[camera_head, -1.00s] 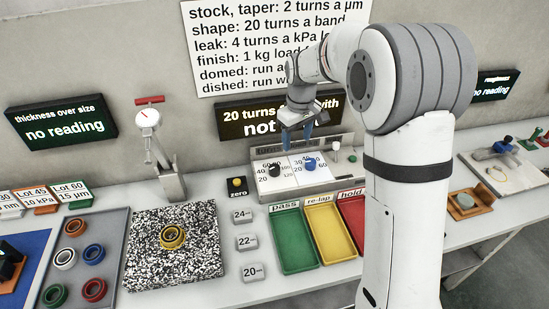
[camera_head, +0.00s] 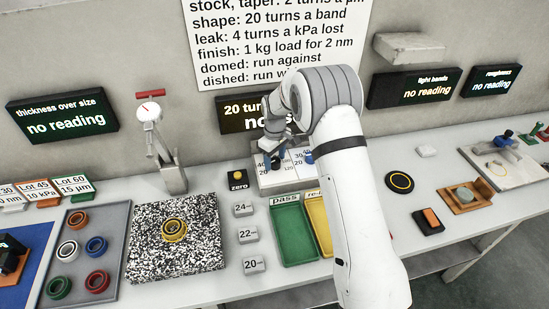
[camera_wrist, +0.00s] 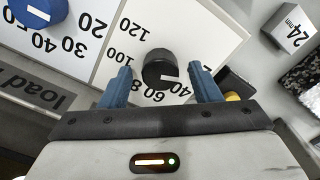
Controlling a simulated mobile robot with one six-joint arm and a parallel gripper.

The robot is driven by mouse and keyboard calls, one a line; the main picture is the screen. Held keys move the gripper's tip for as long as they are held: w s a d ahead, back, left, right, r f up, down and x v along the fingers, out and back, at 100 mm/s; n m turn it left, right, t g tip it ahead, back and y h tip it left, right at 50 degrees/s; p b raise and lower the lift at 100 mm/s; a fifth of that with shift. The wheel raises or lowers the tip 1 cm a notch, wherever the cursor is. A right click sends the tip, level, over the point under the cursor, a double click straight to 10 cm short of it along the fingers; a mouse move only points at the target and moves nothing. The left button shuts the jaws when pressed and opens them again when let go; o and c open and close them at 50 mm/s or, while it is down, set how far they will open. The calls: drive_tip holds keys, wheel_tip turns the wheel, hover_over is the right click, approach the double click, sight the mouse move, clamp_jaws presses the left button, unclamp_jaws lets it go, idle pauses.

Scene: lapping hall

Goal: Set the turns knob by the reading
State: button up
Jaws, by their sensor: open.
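The black knob (camera_wrist: 159,67) stands on a white dial plate marked 20 to 120 and shows a white pointer line near the 40 side. My gripper (camera_wrist: 163,84) is open, with one blue finger on each side of that knob; contact cannot be told. In the head view my gripper (camera_head: 276,158) is at the control panel (camera_head: 280,188) and hides the black knob. A blue knob (camera_wrist: 40,10) with a second scale sits beside it; it also shows in the head view (camera_head: 309,156). The display (camera_head: 232,115) above reads "20 turn" and is partly covered by my arm.
The wall sign (camera_head: 270,40) lists turns rules. The thickness display (camera_head: 62,115) reads "no reading". A yellow ring (camera_head: 174,230) lies on a speckled plate (camera_head: 140,265). The pass tray (camera_head: 292,240) and weight blocks (camera_head: 248,235) stand in front of the panel; a zero button (camera_head: 238,176) is left.

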drive_tip(key=shift+f, duration=0.3)
drive_tip(key=c, duration=1)
